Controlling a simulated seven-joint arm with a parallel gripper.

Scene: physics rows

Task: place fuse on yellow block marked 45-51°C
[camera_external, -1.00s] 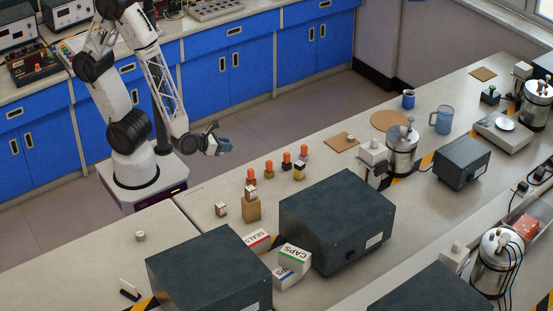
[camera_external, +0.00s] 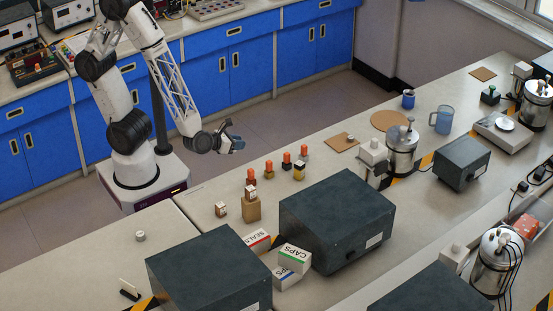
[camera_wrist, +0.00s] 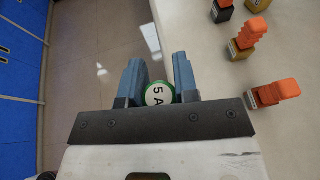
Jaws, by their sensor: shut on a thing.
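My gripper (camera_external: 236,142) is in the air beyond the far edge of the bench. In the wrist view its blue fingers (camera_wrist: 158,68) are shut on a round fuse (camera_wrist: 158,94) with a green rim and a white face marked "5 A". In the external view the fuse is too small to make out. Small blocks stand on the bench: a dark yellow block (camera_wrist: 238,50) with an orange piece on it, a black one (camera_wrist: 222,13), and a yellow and black block (camera_external: 299,173). No temperature markings are readable, so I cannot tell which block is 45-51°C.
A tan block (camera_external: 250,208) with a small piece on top and another small block (camera_external: 221,209) stand nearby. Large dark boxes (camera_external: 335,220) and white cartons (camera_external: 294,258) lie on the near side.

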